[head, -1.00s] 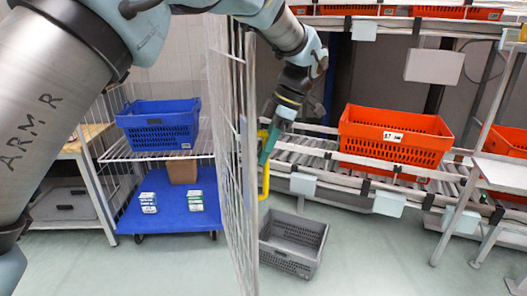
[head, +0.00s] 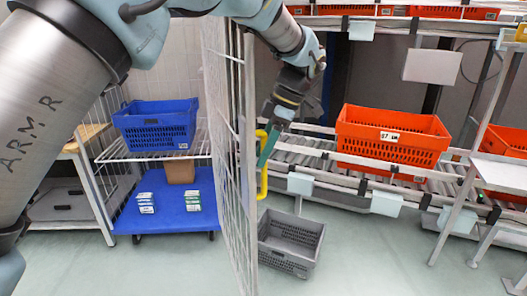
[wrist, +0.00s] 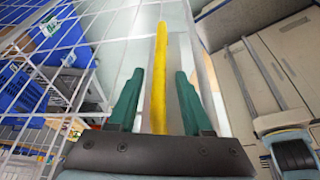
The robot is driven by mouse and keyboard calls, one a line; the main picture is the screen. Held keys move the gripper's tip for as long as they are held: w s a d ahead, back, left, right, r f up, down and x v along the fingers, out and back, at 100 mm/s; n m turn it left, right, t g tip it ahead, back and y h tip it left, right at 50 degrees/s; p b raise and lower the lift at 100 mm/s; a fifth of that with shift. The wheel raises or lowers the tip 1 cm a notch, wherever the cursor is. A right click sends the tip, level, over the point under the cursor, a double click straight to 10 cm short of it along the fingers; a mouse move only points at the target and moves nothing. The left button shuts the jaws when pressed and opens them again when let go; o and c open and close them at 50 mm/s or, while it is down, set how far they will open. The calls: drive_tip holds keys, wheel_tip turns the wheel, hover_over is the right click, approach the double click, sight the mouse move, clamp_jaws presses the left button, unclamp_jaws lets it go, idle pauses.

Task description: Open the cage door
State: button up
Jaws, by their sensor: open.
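The cage door (head: 229,130) is a white wire-mesh panel, seen nearly edge-on in the middle of the head view. It stands swung out from the cage, so the cage front is open to its left. A yellow handle (head: 263,183) is on the door's right side. My gripper (head: 268,148) is at the upper part of this handle, on the right of the door. In the wrist view the yellow handle (wrist: 158,60) runs between the two green fingers of my gripper (wrist: 158,85). The fingers are apart, with gaps on both sides of the handle.
Inside the cage, a blue crate (head: 155,124) sits on a wire shelf above a brown box (head: 180,171) and small packs on a blue base (head: 168,205). A grey crate (head: 290,242) lies on the floor right of the door. Orange totes (head: 390,135) stand on a roller conveyor behind.

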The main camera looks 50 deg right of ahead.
drive_tip(key=v, duration=1)
drive_tip(key=shift+s+r+b, duration=0.15)
drive_tip(key=shift+r+b, duration=0.2)
drive_tip(key=shift+d, duration=0.15)
drive_tip(key=shift+s, duration=0.1)
